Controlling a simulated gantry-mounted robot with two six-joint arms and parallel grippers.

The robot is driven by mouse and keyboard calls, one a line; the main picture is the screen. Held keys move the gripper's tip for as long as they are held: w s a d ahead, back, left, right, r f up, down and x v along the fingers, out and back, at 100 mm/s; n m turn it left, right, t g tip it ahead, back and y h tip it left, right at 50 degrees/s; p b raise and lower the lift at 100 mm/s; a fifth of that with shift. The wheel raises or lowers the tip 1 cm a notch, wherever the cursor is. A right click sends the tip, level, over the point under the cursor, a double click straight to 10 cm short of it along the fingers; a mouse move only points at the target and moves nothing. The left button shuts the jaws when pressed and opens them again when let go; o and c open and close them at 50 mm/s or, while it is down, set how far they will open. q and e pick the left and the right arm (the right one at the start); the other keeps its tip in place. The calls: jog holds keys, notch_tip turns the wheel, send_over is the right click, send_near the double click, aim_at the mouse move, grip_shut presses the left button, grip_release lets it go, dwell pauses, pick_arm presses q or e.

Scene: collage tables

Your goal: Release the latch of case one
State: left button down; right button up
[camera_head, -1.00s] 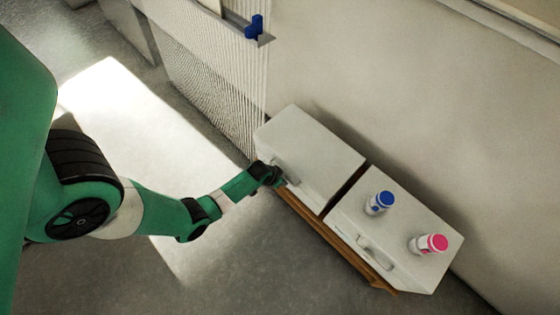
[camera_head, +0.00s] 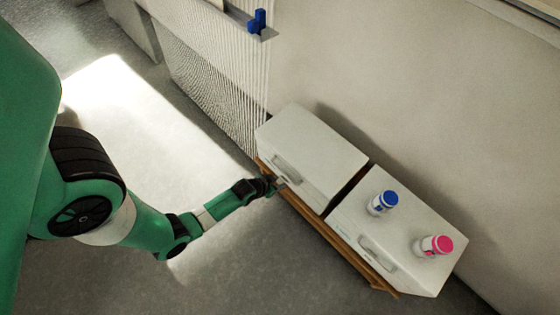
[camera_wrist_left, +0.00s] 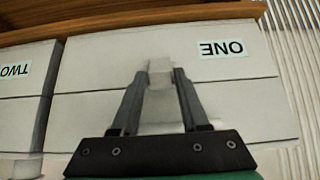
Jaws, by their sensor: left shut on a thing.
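Case one (camera_head: 312,150) is the white box at the left end of a wooden bench (camera_head: 340,245), with a handle (camera_head: 287,168) on its front. In the left wrist view its upside-down "ONE" label (camera_wrist_left: 221,49) shows on the front face (camera_wrist_left: 100,60). My left gripper (camera_head: 279,183) is at the front of case one, below the handle. In the left wrist view, my left gripper (camera_wrist_left: 160,76) is shut on a small pale latch (camera_wrist_left: 160,72) on that front. The lid looks closed. My right gripper is in no view.
A second white case (camera_head: 420,215), labelled "TWO" (camera_wrist_left: 14,70) in the left wrist view, stands to the right across a narrow gap. A blue-capped bottle (camera_head: 382,203) and a pink-capped bottle (camera_head: 433,246) stand on it. A wall is behind; the floor in front is clear.

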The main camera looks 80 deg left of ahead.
pick_arm(q)
jog(key=shift+s+d+f+t+y+b, duration=0.25)
jog(key=shift+s+f+t+y+b, duration=0.25)
jog(key=shift+t, duration=0.3)
jog(key=shift+s+d+f+t+y+b, duration=0.25)
jog(key=shift+s+f+t+y+b, duration=0.15)
jog(key=shift+f+t, duration=0.3)
jog(key=c, duration=0.6)
grip_release()
jog(key=shift+o, duration=0.2)
jog(key=shift+w+r, duration=0.1)
jog(key=p+v, duration=0.6)
jog(key=v, duration=0.5)
jog(key=shift+s, duration=0.4)
